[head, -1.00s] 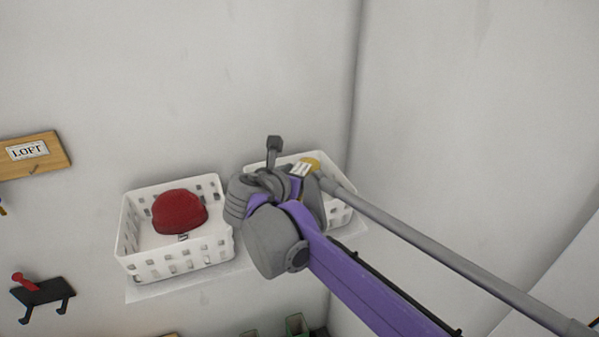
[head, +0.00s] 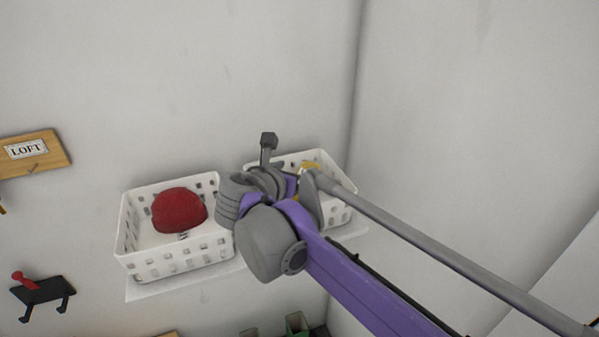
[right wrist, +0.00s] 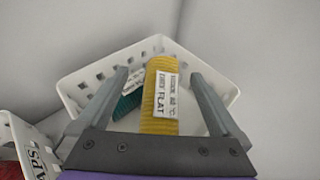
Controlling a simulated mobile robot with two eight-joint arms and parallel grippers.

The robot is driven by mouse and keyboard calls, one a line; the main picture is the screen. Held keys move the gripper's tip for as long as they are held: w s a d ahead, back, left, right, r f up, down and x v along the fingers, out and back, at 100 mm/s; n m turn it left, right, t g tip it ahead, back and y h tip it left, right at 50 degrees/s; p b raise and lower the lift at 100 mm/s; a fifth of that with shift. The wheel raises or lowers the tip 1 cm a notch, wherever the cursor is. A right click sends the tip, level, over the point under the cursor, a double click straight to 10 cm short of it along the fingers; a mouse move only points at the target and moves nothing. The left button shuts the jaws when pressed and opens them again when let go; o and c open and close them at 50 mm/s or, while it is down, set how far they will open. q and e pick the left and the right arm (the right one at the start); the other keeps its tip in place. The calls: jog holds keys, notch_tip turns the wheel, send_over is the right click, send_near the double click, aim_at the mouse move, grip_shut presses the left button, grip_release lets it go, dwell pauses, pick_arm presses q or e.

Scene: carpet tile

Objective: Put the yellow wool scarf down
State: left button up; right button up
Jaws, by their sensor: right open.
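The yellow wool scarf (right wrist: 161,95) is a ribbed roll with a white label that reads "FLAT". It is in the right white basket (right wrist: 72,88), between the two fingers of my right gripper (right wrist: 165,92). The fingers stand apart with gaps to the scarf, so the gripper is open. In the head view a small yellow part of the scarf (head: 311,167) shows inside the right basket behind my right wrist; the rest is hidden. My left gripper is not in view.
A teal item (right wrist: 127,100) with a white label lies beside the scarf in the basket. A left white basket (head: 165,267) holds a red knitted cap (head: 179,210). Both baskets stand on a white shelf against the wall, near a corner. A LOFT sign (head: 28,149) hangs left.

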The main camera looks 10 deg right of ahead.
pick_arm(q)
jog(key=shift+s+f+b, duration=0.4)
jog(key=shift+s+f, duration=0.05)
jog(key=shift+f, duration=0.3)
pick_arm(e)
jog(key=v, duration=1)
jog(key=shift+s, duration=0.15)
jog(key=shift+f, duration=0.1)
